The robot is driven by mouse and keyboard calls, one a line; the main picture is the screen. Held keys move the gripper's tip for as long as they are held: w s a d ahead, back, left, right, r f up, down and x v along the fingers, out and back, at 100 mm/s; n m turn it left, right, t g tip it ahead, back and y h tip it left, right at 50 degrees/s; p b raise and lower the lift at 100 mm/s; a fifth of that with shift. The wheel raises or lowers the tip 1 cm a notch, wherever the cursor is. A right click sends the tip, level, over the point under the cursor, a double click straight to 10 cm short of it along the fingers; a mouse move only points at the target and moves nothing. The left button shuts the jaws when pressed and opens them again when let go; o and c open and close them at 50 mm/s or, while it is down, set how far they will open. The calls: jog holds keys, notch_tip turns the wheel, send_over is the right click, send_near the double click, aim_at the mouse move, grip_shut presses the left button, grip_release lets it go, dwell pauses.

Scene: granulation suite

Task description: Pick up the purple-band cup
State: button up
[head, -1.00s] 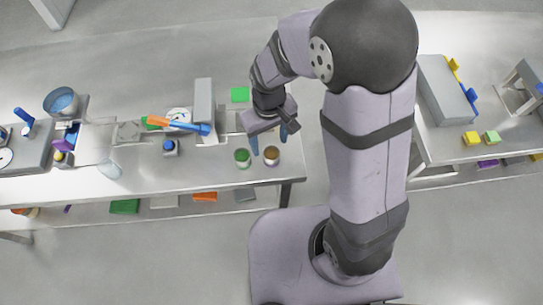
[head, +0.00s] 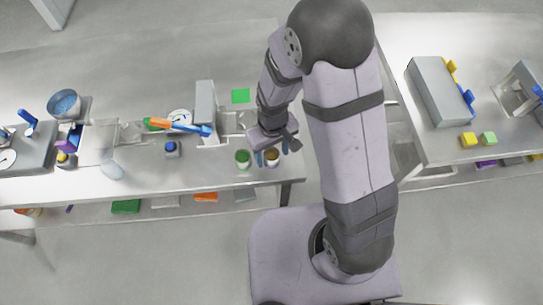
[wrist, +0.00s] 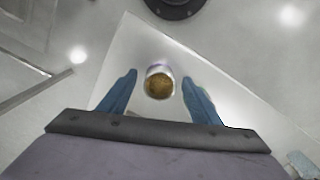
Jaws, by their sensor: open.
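The purple-band cup (wrist: 159,68) shows in the wrist view between and a little beyond my fingertips. It is a small pale cup with a purple rim area and brown-gold contents. In the head view the same cup (head: 272,160) stands near the right front corner of the left table, partly covered by my fingers. My gripper (wrist: 161,80) is open, with one blue finger on each side of the cup and a gap on both sides. In the head view my gripper (head: 270,158) is right at the cup; its height above the table is hard to tell.
A green cup (head: 243,159) stands just left of the purple-band cup. A blue-topped item (head: 171,148) and a grey upright block (head: 205,105) stand further left on the table (head: 215,175). The table's right edge is close.

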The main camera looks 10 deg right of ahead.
jog(key=shift+f, duration=0.9)
jog(key=shift+c, duration=0.2)
jog(key=c, duration=1.1)
jog(key=shift+r, duration=0.15)
